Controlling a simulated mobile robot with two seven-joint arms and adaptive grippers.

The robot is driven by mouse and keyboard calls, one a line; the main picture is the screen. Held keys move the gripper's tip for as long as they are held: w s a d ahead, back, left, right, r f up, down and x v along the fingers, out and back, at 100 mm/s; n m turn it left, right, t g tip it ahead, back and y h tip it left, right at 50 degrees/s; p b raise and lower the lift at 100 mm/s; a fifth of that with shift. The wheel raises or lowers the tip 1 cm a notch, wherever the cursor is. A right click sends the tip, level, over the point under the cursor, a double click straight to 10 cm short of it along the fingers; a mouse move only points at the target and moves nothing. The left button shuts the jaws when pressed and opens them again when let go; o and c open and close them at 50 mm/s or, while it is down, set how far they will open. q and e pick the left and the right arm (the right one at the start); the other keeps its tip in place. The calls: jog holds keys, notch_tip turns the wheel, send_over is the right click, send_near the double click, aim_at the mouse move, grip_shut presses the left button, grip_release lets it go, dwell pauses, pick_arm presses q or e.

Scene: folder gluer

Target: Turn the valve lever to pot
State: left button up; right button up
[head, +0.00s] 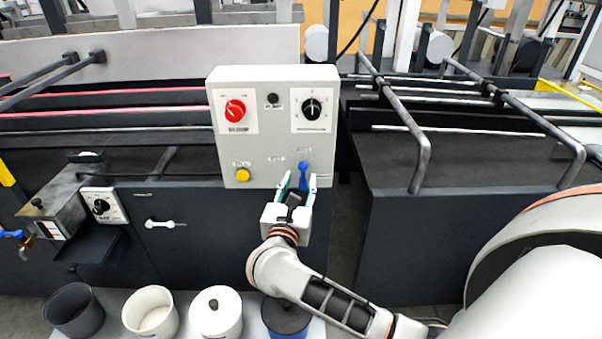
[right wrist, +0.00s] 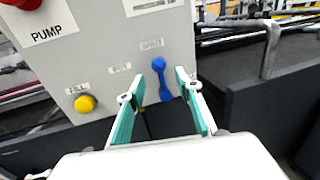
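The blue valve lever (head: 303,170) is at the lower right of the grey control box (head: 262,148). It stands nearly upright, and in the right wrist view the lever (right wrist: 160,78) has its wide end at the top, near a small blurred label. A label reading POT (right wrist: 120,68) is to the left of the lever. My right gripper (head: 298,182) is open just in front of the box's lower edge. In the right wrist view its fingers (right wrist: 158,90) are on either side of the lever, with no clear contact. My left gripper is not in view.
The box also bears a red PUMP knob (head: 235,110), a black dial (head: 312,108) and a yellow button (head: 242,175). Several pots stand below, including a white open one (head: 150,311). Another dial (head: 100,207) is at left. A bent rail (head: 421,165) is to the right.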

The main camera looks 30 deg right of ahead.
aim_at(302, 172)
jog(key=shift+x, duration=1.95)
jog(key=c, duration=1)
